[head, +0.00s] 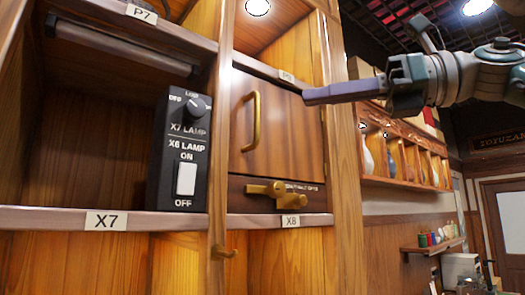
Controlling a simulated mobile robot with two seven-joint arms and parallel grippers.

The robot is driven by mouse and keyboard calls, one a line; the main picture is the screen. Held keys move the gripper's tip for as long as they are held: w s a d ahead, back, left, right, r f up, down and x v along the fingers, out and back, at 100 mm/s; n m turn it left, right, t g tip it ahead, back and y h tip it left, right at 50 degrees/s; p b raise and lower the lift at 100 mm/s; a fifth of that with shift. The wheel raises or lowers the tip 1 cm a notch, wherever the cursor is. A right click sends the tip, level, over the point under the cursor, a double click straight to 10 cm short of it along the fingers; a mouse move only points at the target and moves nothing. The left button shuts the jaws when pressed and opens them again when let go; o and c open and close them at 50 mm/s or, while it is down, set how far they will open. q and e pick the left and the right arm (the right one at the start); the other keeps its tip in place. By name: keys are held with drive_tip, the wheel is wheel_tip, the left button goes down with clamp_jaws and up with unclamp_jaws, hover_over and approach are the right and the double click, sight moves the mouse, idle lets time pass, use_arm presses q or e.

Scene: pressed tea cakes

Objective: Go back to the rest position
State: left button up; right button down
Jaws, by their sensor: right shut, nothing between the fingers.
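My right gripper (310,96) comes in from the upper right. Its fingers are together and empty, and they point left. In the picture the fingertips lie at the right edge of a wooden cabinet door (275,138) with a brass handle (251,122). I cannot tell whether they touch it. The door looks closed. My left gripper is not in view.
A black lamp switch box (178,150) with a knob and a white rocker stands beside the open compartment above label X7 (106,221). Brass fittings (272,192) sit above label X8 (291,221). A shelf of vases (405,160) is further back.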

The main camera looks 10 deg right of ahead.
drive_tip(key=s+d+b, duration=0.2)
drive_tip(key=s+d, duration=0.1)
drive_tip(key=s, duration=0.1)
drive_tip(key=w+a+f+m+t+y, duration=0.3)
drive_tip(key=a+m+y, duration=0.15)
drive_tip(key=m, duration=0.25)
drive_tip(key=w+d+f+m+t+h, duration=0.1)
drive_tip(key=d+f+m+t+h, duration=0.3)
drive_tip(key=f+m+h, duration=0.95)
drive_tip(key=d+f+m+t+h, duration=0.3)
drive_tip(key=f+m+h, duration=0.3)
drive_tip(key=f+m, duration=0.85)
drive_tip(key=s+f+m+g+h, duration=0.2)
drive_tip(key=s+f+m+g, duration=0.3)
drive_tip(key=s+f+m, duration=0.3)
drive_tip(key=s+a+f+m+g+y, duration=0.1)
drive_tip(key=s+f+m+g, duration=0.1)
drive_tip(key=s+f+g, duration=0.55)
drive_tip(key=s+a+f+m+g, duration=0.15)
drive_tip(key=s+f, duration=0.35)
drive_tip(key=s, duration=0.5)
use_arm(q)
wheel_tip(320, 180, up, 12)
drive_tip(key=p, duration=1.5)
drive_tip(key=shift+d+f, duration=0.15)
use_arm(e)
wheel_tip(320, 180, up, 14)
drive_tip(key=s, duration=0.2)
drive_tip(key=shift+d+r+g, duration=0.15)
drive_tip(key=shift+g, duration=0.25)
